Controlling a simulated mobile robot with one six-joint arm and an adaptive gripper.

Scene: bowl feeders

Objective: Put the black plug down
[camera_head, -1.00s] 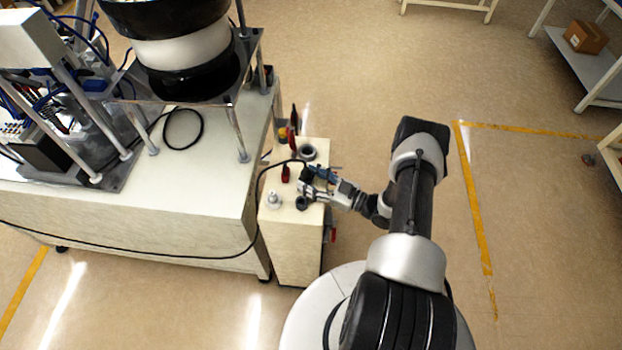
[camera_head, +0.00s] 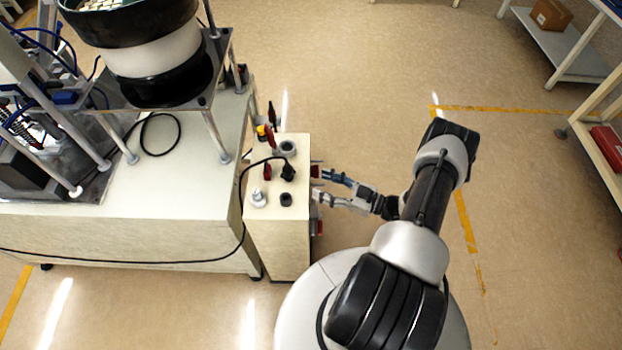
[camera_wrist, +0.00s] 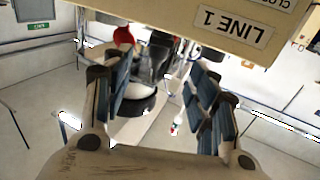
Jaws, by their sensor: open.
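The black plug (camera_head: 288,172) stands on the top of the small cream cabinet (camera_head: 262,226) in the head view, with its black cable looping away to the left. It stands behind a short dark round piece (camera_head: 286,199) and apart from it. My gripper (camera_head: 318,184) is open and empty just right of the cabinet top, clear of the plug. In the wrist view my two blue-padded fingers (camera_wrist: 165,95) are spread apart. Whether the dark shape between them there is the plug, I cannot tell.
The cabinet top also holds a silver-white knob (camera_head: 258,199), red pieces (camera_head: 267,172) and a grey ring (camera_head: 287,148). A bench with a bowl feeder (camera_head: 150,50) stands left. A LINE 1 label (camera_wrist: 234,25) shows in the wrist view.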

